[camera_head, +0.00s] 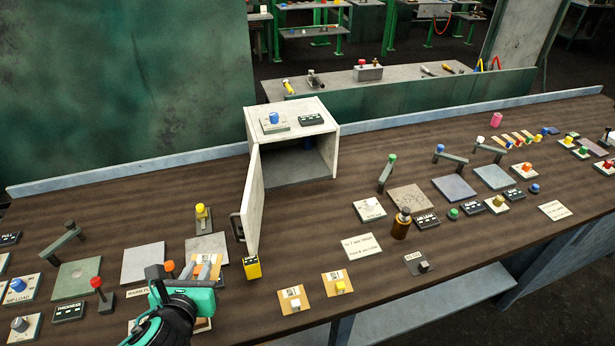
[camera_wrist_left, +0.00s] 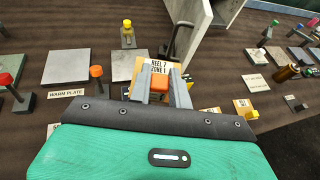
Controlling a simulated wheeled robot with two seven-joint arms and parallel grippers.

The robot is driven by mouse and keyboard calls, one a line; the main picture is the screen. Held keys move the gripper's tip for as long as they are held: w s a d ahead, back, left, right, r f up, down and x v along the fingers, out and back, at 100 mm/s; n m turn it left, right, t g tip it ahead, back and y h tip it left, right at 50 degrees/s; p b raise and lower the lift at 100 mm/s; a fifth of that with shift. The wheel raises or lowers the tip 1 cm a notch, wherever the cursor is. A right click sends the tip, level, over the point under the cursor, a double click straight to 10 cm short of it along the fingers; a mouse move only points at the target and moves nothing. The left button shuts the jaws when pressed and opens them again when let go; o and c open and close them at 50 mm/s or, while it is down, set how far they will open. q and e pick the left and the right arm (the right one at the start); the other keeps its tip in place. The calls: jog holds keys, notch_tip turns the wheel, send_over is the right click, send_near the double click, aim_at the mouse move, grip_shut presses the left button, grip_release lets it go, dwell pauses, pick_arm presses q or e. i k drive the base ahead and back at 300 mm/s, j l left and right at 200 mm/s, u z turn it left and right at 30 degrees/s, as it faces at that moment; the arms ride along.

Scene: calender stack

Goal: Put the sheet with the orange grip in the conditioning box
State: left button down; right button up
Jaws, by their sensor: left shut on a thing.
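The tan sheet (camera_wrist_left: 160,67) labelled REEL 7 ZONE 1 shows in the left wrist view, with its orange grip (camera_wrist_left: 159,86) between my left gripper's fingers. My left gripper (camera_head: 206,266) is shut on this grip, low over the table's left half; the tan edge of the sheet (camera_head: 222,259) shows beside the fingers in the head view. The white conditioning box (camera_head: 325,143) stands at the back middle, right of and behind the gripper. Its door (camera_head: 254,200) is swung open toward the front, with a dark handle on its left face. Its floor looks clear, with a small blue thing at the back. My right gripper is not in view.
A yellow block (camera_head: 252,267) stands by the door's front edge. Two tan sheets, one with a white grip (camera_head: 290,292) and one with a yellow grip (camera_head: 332,276), lie at the front. An orange-knobbed post (camera_wrist_left: 97,72) is left of the gripper. A brown bottle (camera_head: 401,226) stands farther right.

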aim_at(295, 171)
jog(key=i+l, duration=0.1)
jog(key=l, duration=0.45)
jog(key=i+l, duration=0.1)
jog(key=l, duration=0.45)
jog(key=i+l, duration=0.1)
jog(key=l, duration=0.45)
jog(key=i+l, duration=0.1)
jog(key=i, duration=0.5)
jog(key=j+u, duration=0.05)
